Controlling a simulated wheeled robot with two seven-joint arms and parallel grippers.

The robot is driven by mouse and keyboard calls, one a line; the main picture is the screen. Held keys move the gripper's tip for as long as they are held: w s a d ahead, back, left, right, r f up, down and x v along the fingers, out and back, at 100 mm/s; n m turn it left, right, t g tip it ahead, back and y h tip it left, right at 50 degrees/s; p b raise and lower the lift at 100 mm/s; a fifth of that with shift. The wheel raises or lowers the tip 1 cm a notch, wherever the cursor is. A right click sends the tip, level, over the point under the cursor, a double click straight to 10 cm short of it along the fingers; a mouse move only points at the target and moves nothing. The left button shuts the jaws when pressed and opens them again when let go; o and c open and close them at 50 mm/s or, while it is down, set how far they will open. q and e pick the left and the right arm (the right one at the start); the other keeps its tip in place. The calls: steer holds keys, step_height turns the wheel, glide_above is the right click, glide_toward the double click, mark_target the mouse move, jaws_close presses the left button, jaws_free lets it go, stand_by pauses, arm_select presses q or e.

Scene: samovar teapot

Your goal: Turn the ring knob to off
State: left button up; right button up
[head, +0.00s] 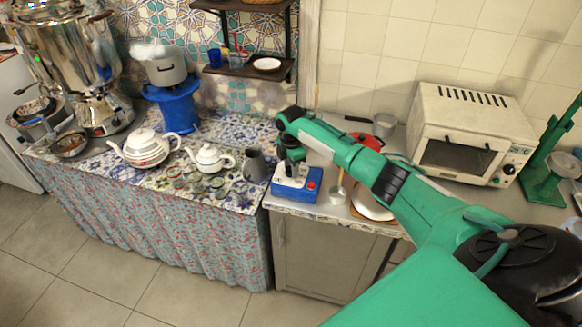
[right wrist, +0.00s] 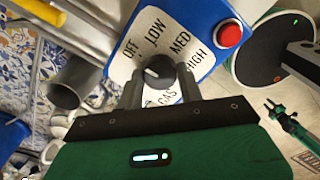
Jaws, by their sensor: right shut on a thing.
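A small blue box (head: 297,191) with a white top stands at the left end of the grey counter. Its white panel (right wrist: 150,35) in the right wrist view reads OFF, LOW, MED, HIGH and GAS, beside a red button (right wrist: 229,34). The dark ring knob (right wrist: 160,70) sits amid these words. It has a pale mark, but which word this points at I cannot tell. My right gripper (right wrist: 160,88) is shut on the knob from above; its fingers hide part of it. In the head view the right gripper (head: 290,166) covers the knob. My left gripper (right wrist: 283,109) shows small in the right wrist view, jaws unclear.
A dark grey jug (head: 255,166) stands just left of the box, with teapots (head: 145,149) and glasses further left. A white ladle (head: 338,193), a red pot (head: 384,124) and a toaster oven (head: 470,140) are to the right. The counter's front edge is close.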

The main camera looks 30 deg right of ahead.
steer(key=o, duration=1)
steer(key=shift+r, duration=0.1)
step_height(320, 180, up, 14)
steer(key=b, duration=0.3)
steer(key=shift+b, duration=0.35)
steer(key=shift+f, duration=0.2)
